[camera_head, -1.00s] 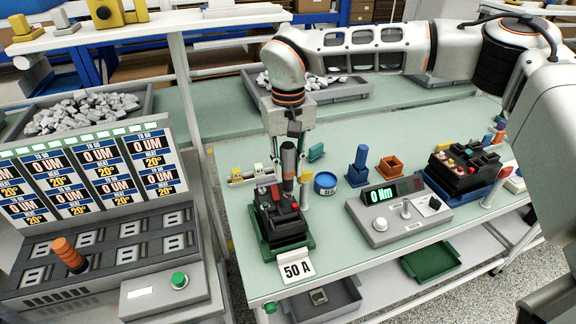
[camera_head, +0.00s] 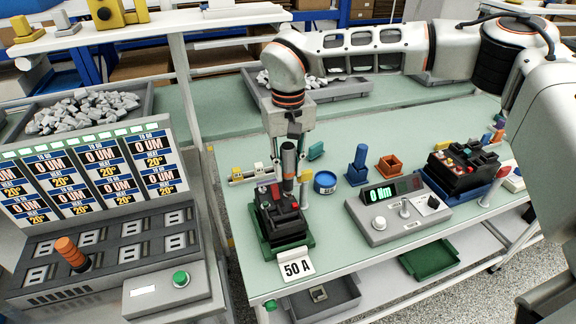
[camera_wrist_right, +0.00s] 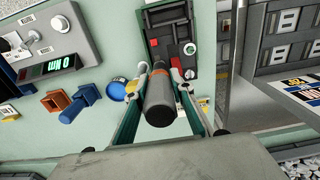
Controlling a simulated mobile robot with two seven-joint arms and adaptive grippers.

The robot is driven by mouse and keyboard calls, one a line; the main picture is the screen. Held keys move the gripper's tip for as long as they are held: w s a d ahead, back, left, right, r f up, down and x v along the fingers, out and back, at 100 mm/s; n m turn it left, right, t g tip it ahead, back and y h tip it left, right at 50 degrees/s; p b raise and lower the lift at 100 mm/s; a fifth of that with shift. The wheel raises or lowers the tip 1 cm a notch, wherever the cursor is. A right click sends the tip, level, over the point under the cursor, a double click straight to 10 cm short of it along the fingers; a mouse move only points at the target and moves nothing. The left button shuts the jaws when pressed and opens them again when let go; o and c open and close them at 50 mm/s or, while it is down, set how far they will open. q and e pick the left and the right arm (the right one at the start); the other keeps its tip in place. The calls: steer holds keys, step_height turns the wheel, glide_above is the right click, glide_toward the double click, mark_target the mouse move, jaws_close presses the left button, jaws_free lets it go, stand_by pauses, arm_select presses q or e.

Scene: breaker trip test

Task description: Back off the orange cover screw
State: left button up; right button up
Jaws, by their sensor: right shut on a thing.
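My right gripper (camera_head: 291,150) is shut on a dark grey driver (camera_wrist_right: 160,103) with an orange band. The driver stands upright with its lower end at the black breaker (camera_head: 272,212), which sits in a green holder (camera_head: 292,246) behind a "50 A" card (camera_head: 297,267). In the right wrist view the gripper's fingers (camera_wrist_right: 161,80) flank the driver, and the breaker (camera_wrist_right: 170,45) lies beyond it. The orange cover screw cannot be made out; the driver and fingers cover part of the breaker. My left gripper is not in view.
A blue round tin (camera_head: 325,183), a blue post (camera_head: 358,166) and an orange box (camera_head: 389,166) stand right of the breaker. A grey meter (camera_head: 398,212) reads 0 Nm. A second dark unit (camera_head: 463,170) is further right. A heater panel (camera_head: 90,180) stands left.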

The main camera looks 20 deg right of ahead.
mark_target(288, 146)
steer(key=shift+f, duration=0.55)
stand_by(0.6)
steer(key=shift+s+f, duration=0.1)
stand_by(1.0)
steer(key=shift+r+p, duration=0.65)
steer(key=shift+r, duration=2.5)
